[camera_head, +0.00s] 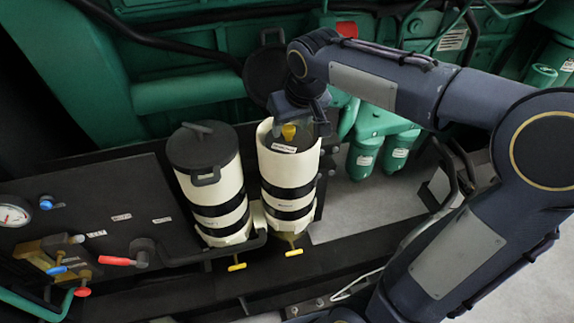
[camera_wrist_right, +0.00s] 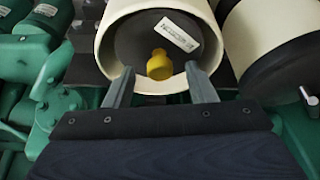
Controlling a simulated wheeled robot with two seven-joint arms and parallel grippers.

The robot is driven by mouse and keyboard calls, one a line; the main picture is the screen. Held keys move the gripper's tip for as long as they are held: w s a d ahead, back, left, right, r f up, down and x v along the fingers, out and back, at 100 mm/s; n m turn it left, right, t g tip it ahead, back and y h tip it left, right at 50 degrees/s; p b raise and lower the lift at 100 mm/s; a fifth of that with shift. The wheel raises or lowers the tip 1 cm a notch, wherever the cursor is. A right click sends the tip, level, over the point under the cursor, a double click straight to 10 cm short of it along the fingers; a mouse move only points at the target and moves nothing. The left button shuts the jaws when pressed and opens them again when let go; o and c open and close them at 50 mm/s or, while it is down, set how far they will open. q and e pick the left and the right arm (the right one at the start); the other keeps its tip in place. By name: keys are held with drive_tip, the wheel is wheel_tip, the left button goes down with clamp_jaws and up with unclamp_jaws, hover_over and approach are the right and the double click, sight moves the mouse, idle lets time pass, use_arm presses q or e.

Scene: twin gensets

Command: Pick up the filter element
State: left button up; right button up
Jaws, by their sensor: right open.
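The filter element is the dark round body with a yellow knob and a white label, down inside the open cream canister (camera_head: 290,170). In the head view its labelled top (camera_head: 286,148) shows just below my right gripper (camera_head: 294,122). In the right wrist view the filter element (camera_wrist_right: 135,42) fills most of the canister mouth, with its yellow knob (camera_wrist_right: 159,66) near the rim. My right gripper (camera_wrist_right: 159,72) is open, its two fingers apart on either side of the knob. Whether the fingers touch anything is not clear. My left gripper is not in view.
A second cream canister (camera_head: 216,190) with a closed black lid (camera_head: 201,145) stands close to the left. A round black lid (camera_head: 268,72) is behind. Green filters (camera_head: 364,158) and engine parts are behind right. A gauge (camera_head: 13,215) and valves are at left.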

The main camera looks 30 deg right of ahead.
drive_tip(key=shift+x, duration=1.1)
clamp_jaws()
